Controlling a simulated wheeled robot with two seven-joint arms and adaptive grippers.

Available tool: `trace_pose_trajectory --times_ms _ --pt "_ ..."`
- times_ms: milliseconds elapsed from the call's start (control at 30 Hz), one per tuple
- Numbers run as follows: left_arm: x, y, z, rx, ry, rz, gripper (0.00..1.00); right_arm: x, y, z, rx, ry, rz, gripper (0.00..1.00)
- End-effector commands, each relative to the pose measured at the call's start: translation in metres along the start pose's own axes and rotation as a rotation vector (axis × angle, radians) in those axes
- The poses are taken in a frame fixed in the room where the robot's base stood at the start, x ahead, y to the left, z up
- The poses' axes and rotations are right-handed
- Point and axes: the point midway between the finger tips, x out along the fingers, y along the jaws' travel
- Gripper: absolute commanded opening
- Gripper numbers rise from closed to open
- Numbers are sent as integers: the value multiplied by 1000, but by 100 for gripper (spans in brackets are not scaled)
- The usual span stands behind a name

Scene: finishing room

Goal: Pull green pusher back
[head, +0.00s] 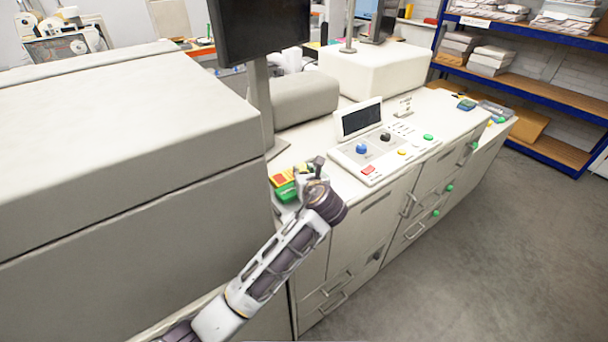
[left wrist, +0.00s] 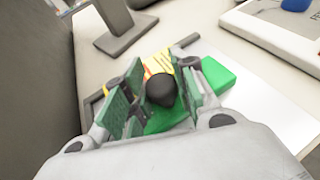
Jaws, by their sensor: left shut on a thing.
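The green pusher (head: 286,192) is a green block on the white counter beside the large grey machine housing. In the left wrist view the green block (left wrist: 216,75) lies under and between my fingers, with a round black knob (left wrist: 160,90) standing up from it. My left gripper (head: 312,170) comes in over the pusher from the front. The left wrist view shows its green-padded fingers (left wrist: 157,95) on both sides of the knob, shut on it. The fingers and wrist hide part of the pusher. My right gripper is not in view.
Yellow and red pieces (head: 280,177) lie against the pusher's far side. A control panel (head: 385,148) with coloured buttons and a small screen (head: 359,119) is to the right. A monitor stand (head: 262,105) rises behind. The grey housing (head: 130,180) borders on the left. The floor is clear.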

Motion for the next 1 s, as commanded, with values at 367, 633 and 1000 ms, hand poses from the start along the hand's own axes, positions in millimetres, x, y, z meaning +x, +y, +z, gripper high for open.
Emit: trace_pose_trajectory --times_ms 367,633,1000 --pt "-18 -9 -8 2 2 -2 0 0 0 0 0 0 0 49" --pt "-57 -27 -24 1 1 -3 0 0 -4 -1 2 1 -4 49" --pt "-69 -32 -29 0 2 -4 0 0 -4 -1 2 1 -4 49"
